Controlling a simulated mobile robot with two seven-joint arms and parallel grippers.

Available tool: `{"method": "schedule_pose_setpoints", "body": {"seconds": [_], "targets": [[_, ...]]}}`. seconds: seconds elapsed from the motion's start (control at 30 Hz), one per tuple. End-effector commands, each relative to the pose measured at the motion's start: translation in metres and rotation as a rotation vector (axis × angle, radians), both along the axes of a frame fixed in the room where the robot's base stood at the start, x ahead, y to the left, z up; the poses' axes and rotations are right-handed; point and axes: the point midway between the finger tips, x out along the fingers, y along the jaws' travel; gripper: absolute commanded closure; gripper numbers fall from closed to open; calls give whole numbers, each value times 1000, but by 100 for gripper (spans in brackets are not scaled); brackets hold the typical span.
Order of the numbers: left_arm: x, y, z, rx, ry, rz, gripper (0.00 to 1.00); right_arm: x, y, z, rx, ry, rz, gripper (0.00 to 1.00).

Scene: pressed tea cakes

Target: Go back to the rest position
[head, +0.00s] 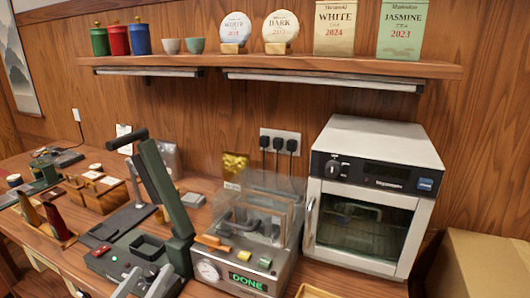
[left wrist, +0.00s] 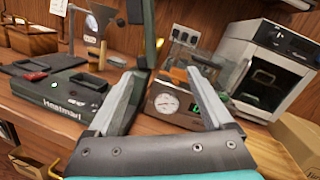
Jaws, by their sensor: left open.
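My left gripper (head: 143,280) shows at the bottom of the head view, low in front of the dark green lever press (head: 118,262). Its two grey fingers are spread apart. In the left wrist view my left gripper (left wrist: 163,76) is open, with nothing held between the fingers. The press, with its lettered front and green light, lies to the left there (left wrist: 62,106). A machine with a round gauge (left wrist: 167,103) stands beyond the gap between the fingers. My right gripper is in neither view.
The gauge machine (head: 208,270) reads DONE under a clear lid. A white oven (head: 370,190) stands right of it, and a cardboard box (head: 485,265) at far right. Wooden boxes (head: 98,190) and tools crowd the counter's left. A shelf (head: 270,65) holds canisters, cups and tea packs.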

Motion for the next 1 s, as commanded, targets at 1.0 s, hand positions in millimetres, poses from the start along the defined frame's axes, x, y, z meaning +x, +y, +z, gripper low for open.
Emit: {"method": "schedule_pose_setpoints", "body": {"seconds": [1.0], "targets": [[-160,-63,-214,-2208,696,1585,15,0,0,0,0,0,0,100]]}}
